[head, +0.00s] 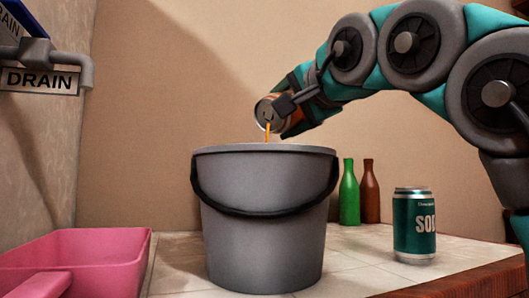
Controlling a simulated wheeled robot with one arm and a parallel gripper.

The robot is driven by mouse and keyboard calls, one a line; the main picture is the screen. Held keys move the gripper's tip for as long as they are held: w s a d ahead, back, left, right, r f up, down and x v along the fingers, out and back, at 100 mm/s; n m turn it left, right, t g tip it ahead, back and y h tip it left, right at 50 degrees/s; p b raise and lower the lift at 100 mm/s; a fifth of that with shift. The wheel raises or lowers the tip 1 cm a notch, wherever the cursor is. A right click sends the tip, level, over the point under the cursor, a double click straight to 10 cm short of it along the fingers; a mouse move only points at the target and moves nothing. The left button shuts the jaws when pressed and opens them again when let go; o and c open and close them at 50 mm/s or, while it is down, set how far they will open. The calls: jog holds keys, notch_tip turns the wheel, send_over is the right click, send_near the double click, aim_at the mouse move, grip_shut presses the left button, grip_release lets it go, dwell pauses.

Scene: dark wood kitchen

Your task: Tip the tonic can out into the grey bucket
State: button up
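An orange-brown can (287,121) is held over the grey bucket (263,240), tilted on its side with its silver top facing left and slightly down. Its label cannot be read from here. A thin orange stream falls from its opening into the bucket's mouth. My gripper (290,104) is shut on this can, coming in from the right. The bucket stands upright on the tiled counter with its black handle hanging at the front. The inside of the bucket is hidden behind its rim.
A green soda can (414,226) stands upright at the right, near the counter edge. A green bottle (349,196) and a brown bottle (370,194) stand behind the bucket. A pink tub (85,258) is at the lower left, below a drain sign (40,81).

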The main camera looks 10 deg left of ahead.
jog(key=shift+r, duration=0.1)
jog(key=shift+r, duration=0.1)
jog(key=shift+s+a+r+n+t+y+p, duration=0.15)
jog(key=shift+s+r+n+t+p, duration=0.1)
jog(key=shift+n, duration=0.25)
jog(key=shift+s+r+n+t+y+p, duration=0.15)
jog(key=shift+r+n+t+p, duration=0.1)
jog(key=shift+n, duration=0.25)
jog(key=shift+r+n+p, duration=0.3)
jog(key=shift+r+p, duration=0.2)
jog(key=shift+r, duration=0.05)
jog(key=shift+s+a+r+n+p, duration=0.15)
jog(key=shift+s+r+n+p, duration=0.05)
jog(key=shift+r+n+p, duration=0.35)
jog(key=shift+t, duration=0.3)
jog(key=shift+s+a+r+n+y, duration=0.2)
jog(key=shift+s+r+n+y, duration=0.1)
jog(key=shift+n+y, duration=0.25)
